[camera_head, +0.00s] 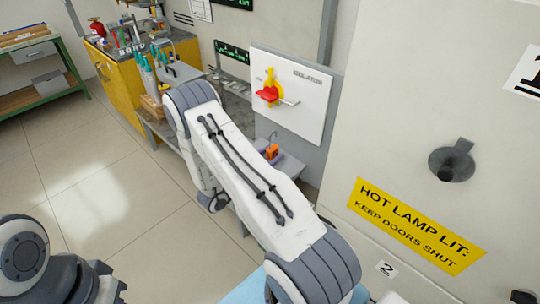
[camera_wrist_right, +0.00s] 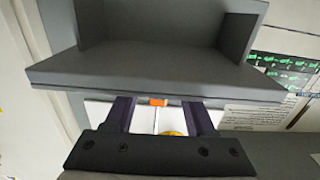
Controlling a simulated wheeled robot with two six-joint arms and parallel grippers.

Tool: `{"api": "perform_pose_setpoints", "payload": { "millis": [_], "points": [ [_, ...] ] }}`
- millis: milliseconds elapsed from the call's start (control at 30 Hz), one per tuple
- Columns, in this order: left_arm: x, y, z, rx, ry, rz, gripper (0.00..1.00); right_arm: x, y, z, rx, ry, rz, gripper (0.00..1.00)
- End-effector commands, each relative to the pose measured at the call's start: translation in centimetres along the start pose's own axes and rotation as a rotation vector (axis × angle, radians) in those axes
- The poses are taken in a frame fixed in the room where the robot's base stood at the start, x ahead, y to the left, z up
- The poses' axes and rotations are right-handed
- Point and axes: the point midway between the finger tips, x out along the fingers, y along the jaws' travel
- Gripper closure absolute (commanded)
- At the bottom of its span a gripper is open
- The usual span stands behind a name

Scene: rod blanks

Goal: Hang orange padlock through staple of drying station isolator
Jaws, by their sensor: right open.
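The orange padlock (camera_head: 272,152) shows just past my right forearm, in front of a grey tray-like shelf (camera_head: 292,168), below the isolator. The isolator is a white panel (camera_head: 310,110) with a yellow mount and a red handle (camera_head: 267,94); a thin metal bar sticks out beside the handle. I cannot make out the staple. In the right wrist view my right gripper (camera_wrist_right: 160,115) is open. A small orange patch, likely the padlock (camera_wrist_right: 158,102), shows between its fingers, which do not visibly close on it. My right forearm hides the gripper in the head view.
A grey bracket or shelf (camera_wrist_right: 150,68) fills the upper wrist view, close to the fingers. A yellow cabinet with tools (camera_head: 130,85) stands at the back left, a green bench (camera_head: 40,75) beyond it. A large pale wall with a yellow warning sign (camera_head: 415,225) is on the right.

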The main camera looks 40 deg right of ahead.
Motion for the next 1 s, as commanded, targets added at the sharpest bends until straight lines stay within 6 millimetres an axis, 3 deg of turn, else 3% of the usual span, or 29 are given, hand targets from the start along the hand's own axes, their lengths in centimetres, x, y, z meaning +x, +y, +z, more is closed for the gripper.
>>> {"api": "perform_pose_setpoints", "payload": {
  "millis": [200, 233, 300, 367, 1000],
  "points": [
    [0.1, 0.0, 0.0, 0.000, 0.000, 0.000, 1.00, 0.0, 0.0, 0.0, 0.000, 0.000, 0.000, 0.45],
    [0.1, 0.0, 0.0, 0.000, 0.000, 0.000, 1.00, 0.0, 0.0, 0.0, 0.000, 0.000, 0.000, 0.53],
    [0.1, 0.0, 0.0, 0.000, 0.000, 0.000, 1.00, 0.0, 0.0, 0.0, 0.000, 0.000, 0.000, 0.79],
    [0.1, 0.0, 0.0, 0.000, 0.000, 0.000, 1.00, 0.0, 0.0, 0.0, 0.000, 0.000, 0.000, 1.00],
    [-1.3, 0.1, -0.1, 0.000, 0.000, 0.000, 1.00, 0.0, 0.0, -1.8, 0.000, 0.001, 0.000, 1.00]
  ]
}}
